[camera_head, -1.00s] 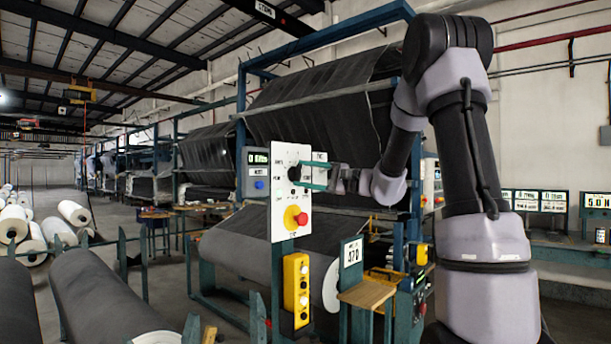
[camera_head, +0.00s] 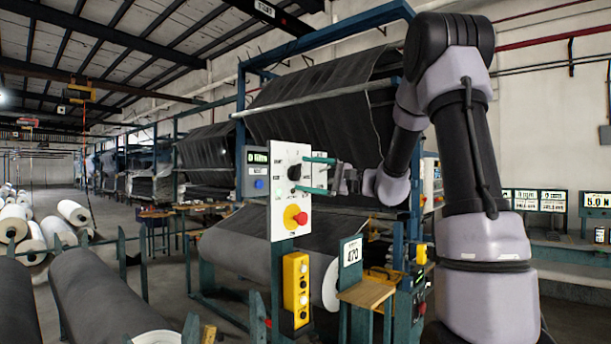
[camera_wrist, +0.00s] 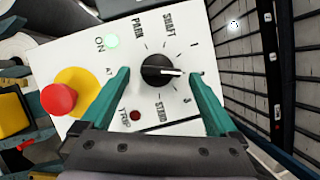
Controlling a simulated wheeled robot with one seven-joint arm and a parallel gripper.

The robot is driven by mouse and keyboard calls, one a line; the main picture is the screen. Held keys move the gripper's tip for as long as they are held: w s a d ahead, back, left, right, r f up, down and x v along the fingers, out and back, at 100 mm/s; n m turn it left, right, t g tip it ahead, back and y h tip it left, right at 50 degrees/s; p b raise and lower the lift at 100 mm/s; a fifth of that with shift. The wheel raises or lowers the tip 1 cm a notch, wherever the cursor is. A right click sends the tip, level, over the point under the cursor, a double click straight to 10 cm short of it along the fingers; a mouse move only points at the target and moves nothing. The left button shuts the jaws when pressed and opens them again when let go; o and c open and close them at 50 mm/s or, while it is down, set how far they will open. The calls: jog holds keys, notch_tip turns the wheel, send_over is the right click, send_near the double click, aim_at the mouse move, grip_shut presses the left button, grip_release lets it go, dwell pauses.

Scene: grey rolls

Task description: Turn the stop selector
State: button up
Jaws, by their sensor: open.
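The stop selector is a black rotary knob (camera_head: 295,172) on a white upright panel (camera_head: 281,220), with labels around it. In the wrist view the knob (camera_wrist: 159,71) has a white pointer line toward the right, and PARK, SHAFT and STAND are readable around it. My gripper (camera_head: 318,175) has two green fingers, one above and one below the knob's height in the head view. In the wrist view the open fingers (camera_wrist: 160,78) stand on either side of the knob with gaps to it, and nothing is held.
A yellow button box (camera_head: 296,290) hangs below the panel.

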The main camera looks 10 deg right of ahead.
jog(key=v, duration=0.9)
jog(key=shift+s+d, duration=0.2)
jog(key=shift+d, duration=0.15)
jog(key=shift+f, duration=0.1)
